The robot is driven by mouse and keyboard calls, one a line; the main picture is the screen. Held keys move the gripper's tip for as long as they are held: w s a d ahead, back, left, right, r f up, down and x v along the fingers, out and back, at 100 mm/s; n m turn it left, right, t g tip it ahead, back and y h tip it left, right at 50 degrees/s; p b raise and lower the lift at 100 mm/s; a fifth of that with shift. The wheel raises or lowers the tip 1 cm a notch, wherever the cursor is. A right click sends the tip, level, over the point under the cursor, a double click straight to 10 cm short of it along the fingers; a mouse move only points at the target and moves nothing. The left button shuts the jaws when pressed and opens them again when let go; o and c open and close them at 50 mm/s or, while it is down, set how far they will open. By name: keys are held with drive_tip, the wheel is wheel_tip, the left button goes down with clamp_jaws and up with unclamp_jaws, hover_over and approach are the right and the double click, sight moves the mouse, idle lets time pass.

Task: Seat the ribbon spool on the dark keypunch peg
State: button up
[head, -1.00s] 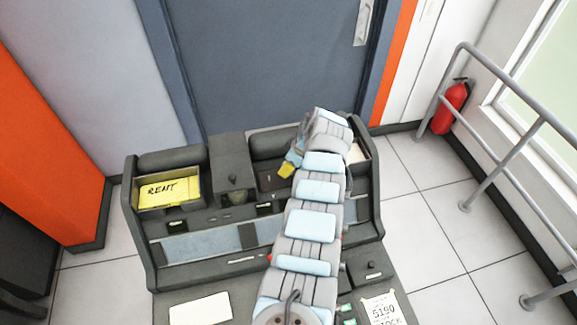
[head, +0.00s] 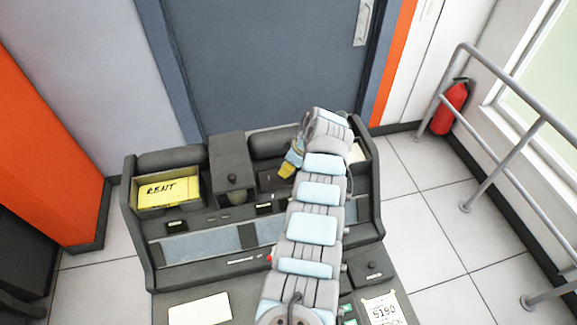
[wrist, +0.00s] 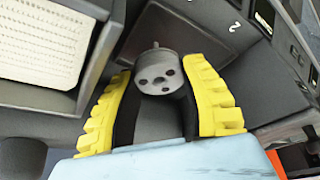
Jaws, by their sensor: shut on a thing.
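The ribbon spool appears to be the grey round piece with dark holes in its end and a short stub (wrist: 158,73) in the wrist view. It sits between the yellow fingers of my gripper (wrist: 160,75), which is shut on it. In the head view one yellow finger of my gripper (head: 287,170) shows above the right bay of the dark keypunch (head: 150,240). My arm covers much of that bay, and I cannot make out the spool there. A small dark knob (head: 232,179) stands on the centre block; I cannot tell if it is the peg.
A yellow card marked RENT (head: 160,191) lies in the left bay. A tray of punched cards (wrist: 45,45) is close to my gripper's left in the wrist view. A white card (head: 200,309) and a label marked 5190 (head: 384,310) lie on the front desk.

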drive_tip(key=shift+f+b, duration=1.55)
drive_tip(key=shift+b, duration=0.55)
idle(1.5)
idle(0.3)
drive_tip(key=o, duration=1)
drive_tip(key=shift+o, duration=1.4)
drive_tip(key=shift+s, duration=0.1)
drive_tip(key=shift+d+r+p, duration=0.1)
drive_tip(key=shift+r+p, duration=0.4)
drive_tip(key=shift+r, duration=0.8)
drive_tip(key=shift+r+p, duration=0.7)
drive_tip(key=shift+r, duration=2.55)
